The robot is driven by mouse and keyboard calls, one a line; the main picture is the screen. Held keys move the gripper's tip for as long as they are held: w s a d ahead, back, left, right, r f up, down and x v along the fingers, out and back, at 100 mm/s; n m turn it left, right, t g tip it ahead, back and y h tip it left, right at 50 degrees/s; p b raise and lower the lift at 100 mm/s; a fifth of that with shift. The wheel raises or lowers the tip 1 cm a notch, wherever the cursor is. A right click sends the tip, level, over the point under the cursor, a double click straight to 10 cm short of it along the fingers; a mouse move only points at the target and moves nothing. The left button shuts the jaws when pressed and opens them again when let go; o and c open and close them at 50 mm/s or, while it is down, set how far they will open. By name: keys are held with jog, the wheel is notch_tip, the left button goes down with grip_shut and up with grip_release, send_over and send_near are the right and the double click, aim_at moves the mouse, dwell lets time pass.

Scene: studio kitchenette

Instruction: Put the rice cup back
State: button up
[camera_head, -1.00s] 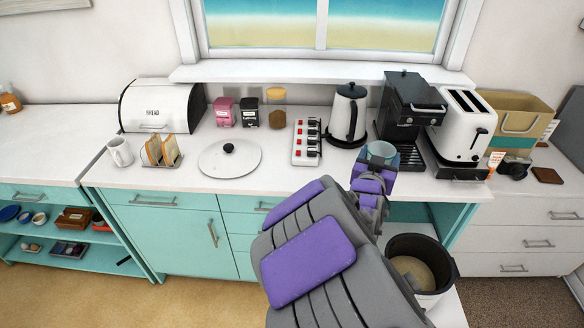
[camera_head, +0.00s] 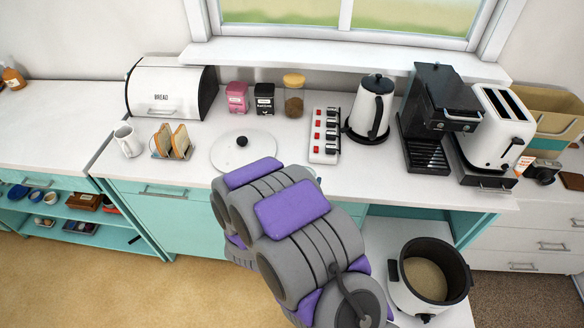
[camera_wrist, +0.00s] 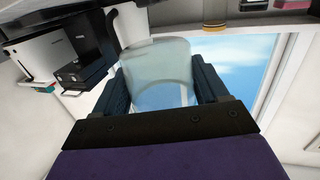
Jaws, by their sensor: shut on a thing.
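The rice cup (camera_wrist: 157,62) is a clear, pale cup, seen large in the wrist view. My gripper (camera_wrist: 163,82) is shut on it, with a dark finger on each side. In the head view my arm hides the gripper and most or all of the cup. The open rice cooker (camera_head: 408,296) stands on a low white shelf at the lower right, with beige contents inside. My arm is to the left of it. A round white lid with a black knob (camera_head: 243,153) lies on the counter, just beyond my arm.
The counter (camera_head: 210,112) holds a bread bin (camera_head: 165,92), mug (camera_head: 127,140), toast rack (camera_head: 172,145), jars, power strip (camera_head: 323,135), kettle (camera_head: 366,108), coffee machine (camera_head: 425,120) and toaster (camera_head: 497,130). Free counter lies right of my arm, before the power strip and kettle.

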jog(key=shift+s+a+f+h, duration=0.15)
jog(key=shift+s+f, duration=0.2)
jog(key=shift+s, duration=0.3)
jog(key=shift+s+a+f+h, duration=0.15)
jog(key=shift+s+f, duration=0.2)
jog(key=shift+s, duration=0.25)
jog(key=shift+d+f+p, duration=0.25)
jog(key=shift+p, duration=0.05)
jog(key=w+a, duration=0.1)
jog(key=w, duration=0.3)
jog(key=w+a+f+b, duration=0.1)
jog(key=w, duration=0.4)
jog(key=w+a, duration=0.2)
jog(key=w, duration=0.2)
jog(key=shift+w+f+b, duration=0.25)
jog(key=shift+w+b, duration=0.05)
jog(key=shift+b, duration=0.1)
jog(key=shift+w, duration=0.55)
jog(key=shift+f+b, duration=0.6)
jog(key=shift+f, duration=1.25)
jog(key=shift+r, duration=0.1)
